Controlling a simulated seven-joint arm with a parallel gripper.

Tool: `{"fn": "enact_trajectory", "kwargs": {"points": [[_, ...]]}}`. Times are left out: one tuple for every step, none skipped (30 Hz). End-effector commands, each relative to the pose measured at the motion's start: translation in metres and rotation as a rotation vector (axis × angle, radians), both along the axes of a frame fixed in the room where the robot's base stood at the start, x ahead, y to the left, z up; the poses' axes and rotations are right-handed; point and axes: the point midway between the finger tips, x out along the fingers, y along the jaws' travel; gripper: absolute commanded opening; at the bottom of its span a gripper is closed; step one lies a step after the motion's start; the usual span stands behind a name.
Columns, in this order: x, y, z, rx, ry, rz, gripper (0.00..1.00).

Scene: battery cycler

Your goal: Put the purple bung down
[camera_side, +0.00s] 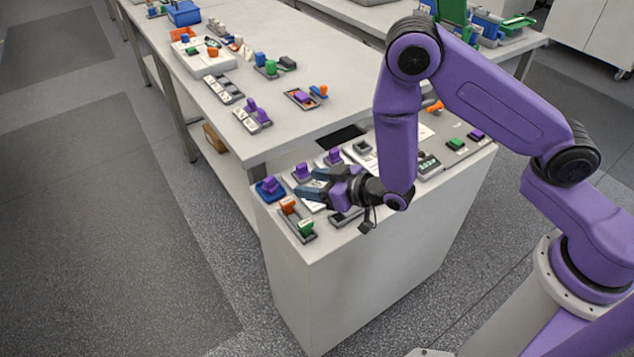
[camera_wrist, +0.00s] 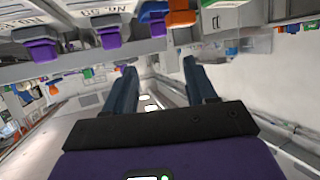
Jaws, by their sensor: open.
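Several purple pieces stand near my gripper, and I cannot tell for sure which one is the bung. One purple piece (camera_side: 270,184) sits on a blue block at the left corner of the white cabinet top. Two more purple pieces stand behind the gripper, one nearer (camera_side: 302,171) and one farther right (camera_side: 333,157). My gripper (camera_side: 306,189) lies level and low over the cabinet top, fingers pointing left. In the wrist view its two fingers (camera_wrist: 161,85) are apart with nothing between them. Purple pieces (camera_wrist: 40,50) hang along the upper left there.
A grey holder with orange and green pieces (camera_side: 305,227) lies just in front of the gripper. A green button (camera_side: 455,144) is at the cabinet's right. The long table (camera_side: 300,60) behind carries trays and coloured parts; its middle is fairly clear.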

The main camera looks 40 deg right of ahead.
Motion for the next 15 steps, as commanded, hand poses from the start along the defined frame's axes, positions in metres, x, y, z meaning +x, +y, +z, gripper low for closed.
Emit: {"fn": "enact_trajectory", "kwargs": {"points": [[-0.002, 0.000, 0.001, -0.001, 0.000, 0.001, 0.56], [-0.003, -0.001, 0.001, -0.001, 0.000, 0.001, 0.56], [-0.004, -0.001, 0.002, -0.001, 0.000, 0.001, 0.56], [-0.004, -0.001, 0.002, -0.001, 0.000, 0.001, 0.56], [-0.004, -0.001, 0.002, -0.001, 0.000, 0.000, 0.56], [-0.004, -0.001, 0.002, -0.001, 0.000, 0.000, 0.56], [-0.004, -0.001, 0.002, -0.001, 0.000, 0.000, 0.56], [-0.004, -0.001, 0.002, 0.000, 0.001, 0.001, 0.56], [-0.004, -0.001, 0.002, 0.000, 0.004, 0.003, 0.56], [-0.005, 0.000, 0.003, 0.000, 0.010, 0.005, 0.56], [-0.005, 0.001, 0.004, 0.000, 0.018, 0.009, 0.56], [-0.007, 0.003, 0.006, -0.001, 0.035, 0.017, 0.56], [-0.009, 0.005, 0.008, -0.003, 0.053, 0.026, 0.56], [-0.011, 0.007, 0.011, -0.005, 0.075, 0.036, 0.56], [-0.016, 0.010, 0.014, -0.010, 0.107, 0.054, 0.56]]}}
